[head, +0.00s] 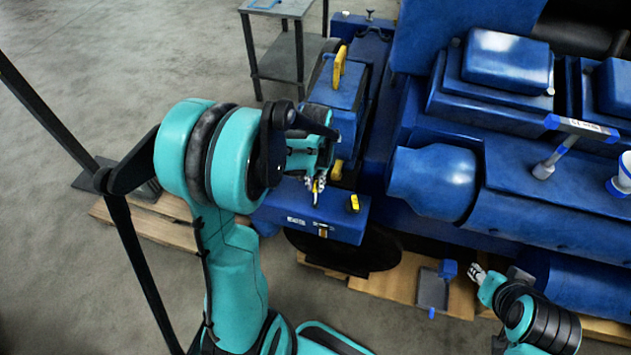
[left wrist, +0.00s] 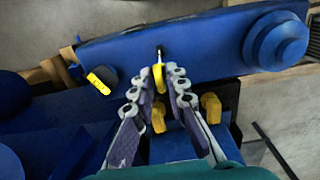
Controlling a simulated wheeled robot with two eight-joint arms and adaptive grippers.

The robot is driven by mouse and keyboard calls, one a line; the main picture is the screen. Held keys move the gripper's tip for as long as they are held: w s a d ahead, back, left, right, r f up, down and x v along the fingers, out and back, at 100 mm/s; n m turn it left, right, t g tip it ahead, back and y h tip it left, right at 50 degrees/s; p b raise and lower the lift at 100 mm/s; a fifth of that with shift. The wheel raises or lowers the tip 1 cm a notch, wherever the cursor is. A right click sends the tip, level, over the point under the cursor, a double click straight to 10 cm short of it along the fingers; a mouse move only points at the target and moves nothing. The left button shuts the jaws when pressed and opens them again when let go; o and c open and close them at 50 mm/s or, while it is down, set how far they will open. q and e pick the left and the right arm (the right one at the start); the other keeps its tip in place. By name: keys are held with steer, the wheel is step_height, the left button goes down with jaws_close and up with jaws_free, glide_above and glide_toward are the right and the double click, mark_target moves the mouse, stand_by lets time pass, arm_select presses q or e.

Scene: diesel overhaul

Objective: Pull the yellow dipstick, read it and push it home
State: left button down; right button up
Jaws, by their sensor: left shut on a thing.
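The yellow dipstick (left wrist: 159,74) has its yellow handle between the fingertips of my left gripper (left wrist: 160,79), which is shut on it. A short piece of its shaft shows above the handle against the blue engine block (left wrist: 205,50); I cannot tell how deep it sits. In the head view my left gripper (head: 316,188) is over the blue ledge (head: 340,222), and the yellow handle is partly hidden by the fingers. My right gripper (head: 477,272) is low at the right, away from the dipstick; its fingers are too small to tell open from shut.
A yellow tab (head: 353,203) stands on the ledge close to the left gripper. A yellow knob (head: 337,170) and a yellow handle (head: 339,67) are behind it. A large blue engine (head: 435,180) fills the right. A grey table (head: 283,8) stands at the back.

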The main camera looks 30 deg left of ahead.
mark_target(315, 203)
arm_select(q)
step_height(315, 203, down, 8)
steer(key=b, duration=0.5)
steer(key=shift+r+b, duration=0.15)
steer(key=shift+b, duration=0.15)
steer(key=shift+s+r, duration=0.1)
steer(key=shift+r, duration=0.05)
steer(key=c, duration=1.5)
jaws_free()
step_height(315, 203, up, 12)
steer(key=shift+f, duration=0.1)
